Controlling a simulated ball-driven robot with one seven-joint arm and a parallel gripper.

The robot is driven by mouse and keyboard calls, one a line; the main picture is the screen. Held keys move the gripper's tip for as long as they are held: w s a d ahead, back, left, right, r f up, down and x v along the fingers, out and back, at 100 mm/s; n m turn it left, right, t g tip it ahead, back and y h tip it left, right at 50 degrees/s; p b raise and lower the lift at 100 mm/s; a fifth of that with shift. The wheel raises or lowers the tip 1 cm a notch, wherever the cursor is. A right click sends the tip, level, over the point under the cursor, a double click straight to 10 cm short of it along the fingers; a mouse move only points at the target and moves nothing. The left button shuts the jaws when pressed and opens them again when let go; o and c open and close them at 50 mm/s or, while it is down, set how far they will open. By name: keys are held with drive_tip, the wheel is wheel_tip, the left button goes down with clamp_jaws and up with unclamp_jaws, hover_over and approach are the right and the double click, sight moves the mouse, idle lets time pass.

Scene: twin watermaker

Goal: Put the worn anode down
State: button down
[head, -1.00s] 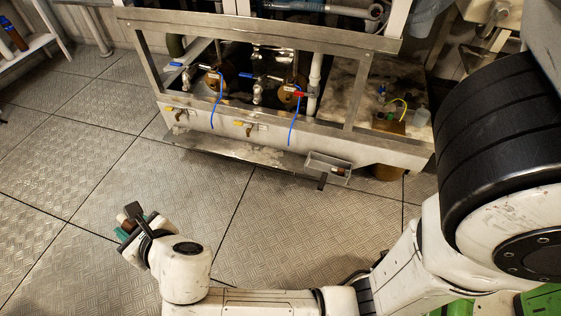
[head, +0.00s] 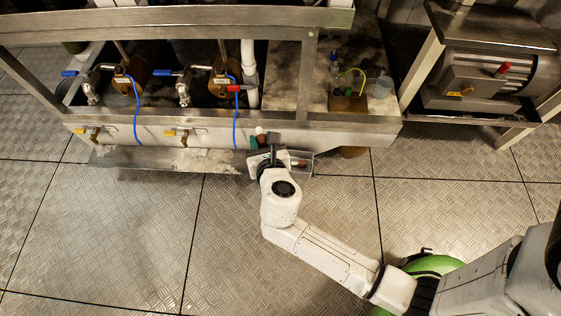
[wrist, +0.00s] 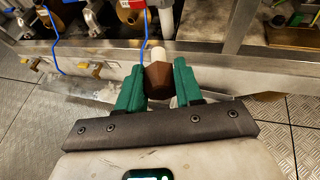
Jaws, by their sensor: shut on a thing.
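The worn anode is a brown plug with a pale, stubby rod on top (wrist: 157,77). My gripper (wrist: 158,88) is shut on its brown part with green fingers, and the pale end points up and away. In the head view the anode (head: 261,137) shows just above my gripper (head: 264,147). I cannot tell whether the anode touches anything.
A metal ledge (head: 165,158) runs left along the bench front. Above are yellow-handled taps (head: 90,133), blue hoses (head: 137,110) and a steel rail (head: 180,20). The floor in front is clear.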

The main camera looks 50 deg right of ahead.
drive_tip(key=s+d+f+m+g+h+b, duration=0.2)
drive_tip(key=s+d+f, duration=0.5)
drive_tip(key=s, duration=0.2)
drive_tip(key=s+d+f+m+g+h+b, duration=0.1)
drive_tip(key=s+d+f+m+g+h, duration=0.1)
drive_tip(key=s+d+f, duration=0.5)
drive_tip(key=b, duration=0.5)
hover_over(304, 173)
drive_tip(key=s+d, duration=0.1)
wheel_tip(304, 173, down, 4)
drive_tip(key=f, duration=0.1)
drive_tip(key=w+f+b, duration=0.1)
drive_tip(key=f+b, duration=0.1)
drive_tip(key=w+f+b, duration=0.1)
drive_tip(key=f+b, duration=0.1)
drive_tip(key=f, duration=0.1)
drive_tip(key=w+f+b, duration=0.2)
drive_tip(key=f, duration=0.1)
drive_tip(key=shift+w+d, duration=0.1)
drive_tip(key=shift+d, duration=0.05)
drive_tip(key=shift+f, duration=0.25)
drive_tip(key=shift+f, duration=0.3)
drive_tip(key=c, duration=0.7)
unclamp_jaws()
drive_tip(key=shift+c, duration=0.2)
